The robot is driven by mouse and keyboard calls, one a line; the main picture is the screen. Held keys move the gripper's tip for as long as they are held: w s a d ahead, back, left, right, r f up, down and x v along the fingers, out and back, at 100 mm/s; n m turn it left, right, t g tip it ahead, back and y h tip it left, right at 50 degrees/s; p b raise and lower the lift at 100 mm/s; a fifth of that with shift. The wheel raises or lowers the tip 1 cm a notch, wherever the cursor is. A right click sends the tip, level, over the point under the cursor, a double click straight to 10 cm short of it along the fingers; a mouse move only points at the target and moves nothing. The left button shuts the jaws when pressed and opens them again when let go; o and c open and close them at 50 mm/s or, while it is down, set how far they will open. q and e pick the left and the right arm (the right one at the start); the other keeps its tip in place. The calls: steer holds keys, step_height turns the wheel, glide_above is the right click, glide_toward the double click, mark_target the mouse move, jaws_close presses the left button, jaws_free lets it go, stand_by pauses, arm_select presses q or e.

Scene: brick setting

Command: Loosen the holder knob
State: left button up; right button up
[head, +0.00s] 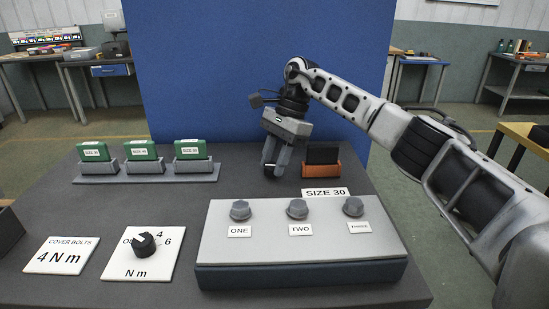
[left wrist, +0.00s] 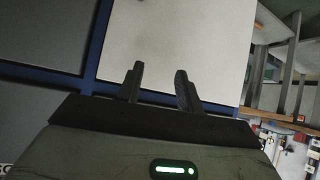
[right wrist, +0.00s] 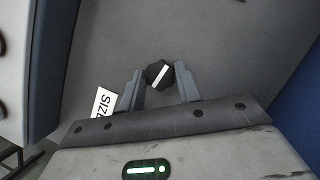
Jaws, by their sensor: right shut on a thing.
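The holder knob (right wrist: 158,74) is a small black knob with a white pointer line, on the dark bench top in the right wrist view. My right gripper (right wrist: 159,88) points down with a finger on each side of it and is shut on it. In the head view my right gripper (head: 274,170) hides most of the knob, just left of the orange holder (head: 335,169) that carries a black block (head: 322,154). My left gripper (left wrist: 159,82) is open and empty in the left wrist view and is outside the head view.
A SIZE 30 label (head: 324,192) lies before the holder. A grey panel (head: 270,245) with three knobs stands in front. Green blocks in grey holders (head: 144,167) are at left. A torque dial (head: 144,244) and COVER BOLTS card (head: 60,256) lie front left. A blue board (head: 240,60) stands behind.

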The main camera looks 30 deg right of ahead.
arm_select(q)
steer(key=shift+s, duration=0.15)
arm_select(e)
steer(key=shift+w+r+n, duration=0.1)
steer(key=shift+n, duration=0.5)
steer(key=o, duration=1)
steer(key=shift+c, duration=0.2)
